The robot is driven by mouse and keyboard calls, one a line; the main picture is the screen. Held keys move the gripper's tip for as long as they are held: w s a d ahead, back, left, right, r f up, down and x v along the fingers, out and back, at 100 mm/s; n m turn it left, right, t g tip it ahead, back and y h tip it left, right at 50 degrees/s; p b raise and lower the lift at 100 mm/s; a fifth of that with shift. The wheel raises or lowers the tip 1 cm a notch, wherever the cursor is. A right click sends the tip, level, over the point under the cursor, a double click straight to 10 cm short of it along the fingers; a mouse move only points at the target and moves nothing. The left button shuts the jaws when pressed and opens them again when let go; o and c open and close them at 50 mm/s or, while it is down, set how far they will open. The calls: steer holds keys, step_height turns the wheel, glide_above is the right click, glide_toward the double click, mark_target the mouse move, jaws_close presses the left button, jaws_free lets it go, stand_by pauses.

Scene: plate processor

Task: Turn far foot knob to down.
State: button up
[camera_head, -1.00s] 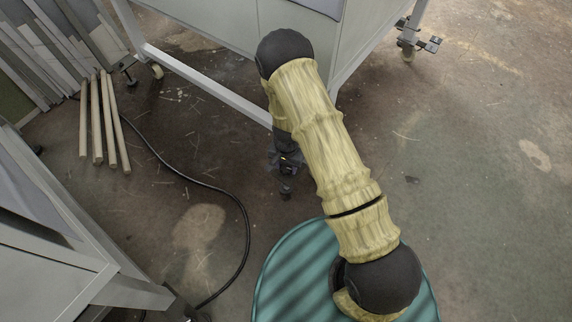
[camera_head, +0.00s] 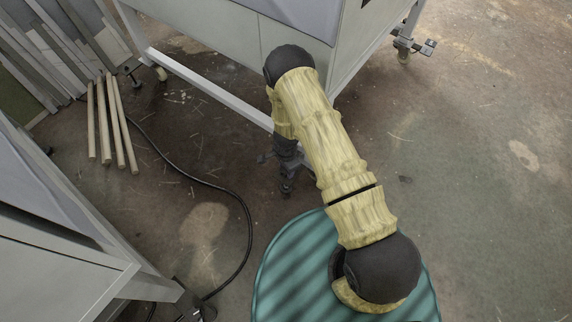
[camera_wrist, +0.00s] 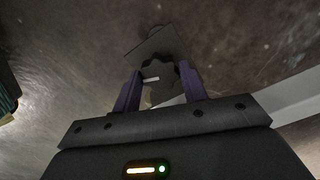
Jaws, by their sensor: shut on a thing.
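A dark lobed foot knob (camera_wrist: 160,72) with a pale line on it is between my gripper's purple fingers in the wrist view. My gripper (camera_wrist: 158,88) is shut on it, one finger at each side. A flat dark plate (camera_wrist: 152,45) lies just beyond the knob. In the head view, my gripper is low at the near corner leg of the grey machine (camera_head: 345,55), and my arm partly covers it. The knob's details cannot be made out there. Another foot (camera_head: 412,45) with dark knobs stands at the upper right.
A second grey cabinet (camera_head: 60,250) stands at the lower left. A black cable (camera_head: 240,200) runs over the floor. The floor on the right (camera_head: 480,190) is clear.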

steer(key=shift+a, duration=0.15)
stand_by(0.3)
steer(key=o, duration=1)
steer(key=shift+c, duration=0.2)
step_height(320, 180, up, 18)
steer(key=p, duration=0.7)
steer(key=shift+f+p, duration=0.25)
steer(key=shift+p, duration=0.1)
